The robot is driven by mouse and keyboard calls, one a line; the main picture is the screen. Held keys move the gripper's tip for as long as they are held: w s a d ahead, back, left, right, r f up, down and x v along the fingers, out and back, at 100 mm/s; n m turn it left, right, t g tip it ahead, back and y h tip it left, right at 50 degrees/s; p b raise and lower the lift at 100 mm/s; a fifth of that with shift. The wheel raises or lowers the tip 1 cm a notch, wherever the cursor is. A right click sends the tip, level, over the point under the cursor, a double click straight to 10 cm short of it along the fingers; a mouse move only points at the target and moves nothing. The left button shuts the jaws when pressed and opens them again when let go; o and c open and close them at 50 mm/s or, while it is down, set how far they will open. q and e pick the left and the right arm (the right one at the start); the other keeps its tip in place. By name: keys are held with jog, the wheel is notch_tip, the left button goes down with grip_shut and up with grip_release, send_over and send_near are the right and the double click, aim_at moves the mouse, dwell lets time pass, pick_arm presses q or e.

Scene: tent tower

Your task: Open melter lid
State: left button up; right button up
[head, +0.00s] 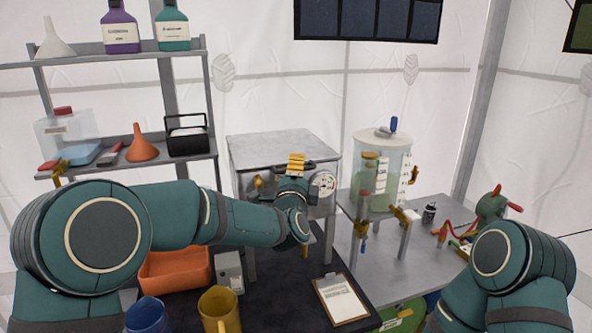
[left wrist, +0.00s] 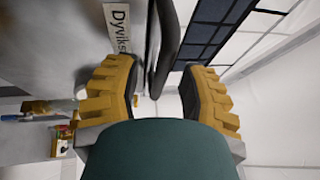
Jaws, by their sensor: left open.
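The melter (head: 240,185) is a grey metal box in the middle of the head view, with a round dial on its front. Its flat grey lid (head: 265,146) lies shut on top. My left gripper (head: 297,163) is at the lid's front edge, its yellow fingers open. In the left wrist view the open fingers (left wrist: 160,66) stand on either side of a dark curved handle (left wrist: 168,40), which lies between them; contact is not clear. A grey surface with a label (left wrist: 118,28) is beside it. My right arm shows at the lower right, but its gripper is out of view.
A clear tank (head: 380,175) with taps stands on a grey table right of the melter. Shelves (head: 100,58) with bottles and funnels are at the left. A clipboard (head: 341,300), a yellow mug (head: 219,310) and an orange bin (head: 175,272) are in front.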

pick_arm(q)
jog(key=shift+w, duration=0.15)
grip_shut()
jog(key=shift+a+r, duration=0.1)
jog(key=shift+r, duration=0.1)
